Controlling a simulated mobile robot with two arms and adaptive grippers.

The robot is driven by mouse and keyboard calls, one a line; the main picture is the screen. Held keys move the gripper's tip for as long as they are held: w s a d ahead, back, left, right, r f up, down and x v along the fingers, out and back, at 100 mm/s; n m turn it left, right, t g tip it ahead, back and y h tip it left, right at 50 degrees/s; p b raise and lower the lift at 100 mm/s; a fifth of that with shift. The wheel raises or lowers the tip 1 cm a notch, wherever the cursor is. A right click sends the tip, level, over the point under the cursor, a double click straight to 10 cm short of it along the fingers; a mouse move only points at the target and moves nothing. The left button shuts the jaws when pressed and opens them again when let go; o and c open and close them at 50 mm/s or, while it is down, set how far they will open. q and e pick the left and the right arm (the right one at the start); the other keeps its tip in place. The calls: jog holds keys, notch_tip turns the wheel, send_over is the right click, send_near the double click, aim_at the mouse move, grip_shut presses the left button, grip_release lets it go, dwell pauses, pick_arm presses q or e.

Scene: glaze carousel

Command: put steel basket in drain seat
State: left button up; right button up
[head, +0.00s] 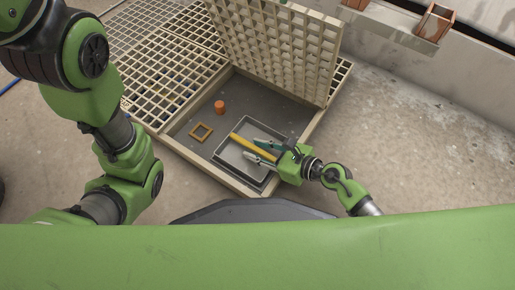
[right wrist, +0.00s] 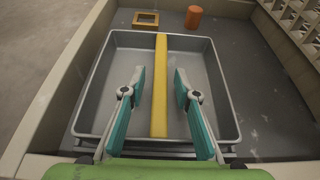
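The steel basket (head: 224,152) is a shallow grey rectangular tray with a yellow bar handle (head: 240,141) across its middle. It sits in the near right corner of an open pit. In the right wrist view the basket (right wrist: 88,92) looks empty under the yellow bar (right wrist: 161,60). My right gripper (head: 251,148) is open, its teal fingers (right wrist: 160,82) on either side of the bar with gaps on both sides. I cannot tell which thing is the drain seat. My left arm shows at the left, but its gripper is out of view.
In the pit are an orange cylinder (head: 219,107) and a small tan square frame (head: 201,132). A lattice grate (head: 275,45) stands raised at the pit's back edge. More flat grates (head: 170,75) lie left. Concrete floor (head: 400,130) is clear at right.

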jog(key=shift+d+r, duration=0.1)
jog(key=shift+r, duration=0.15)
jog(key=p+v, duration=0.4)
jog(key=v, duration=0.6)
jog(key=shift+s+d+r, duration=0.1)
jog(key=shift+s+d, duration=0.15)
jog(key=shift+s, duration=0.05)
jog(key=shift+s+d+r, duration=0.2)
jog(key=shift+s+d, duration=0.1)
jog(key=shift+d, duration=0.1)
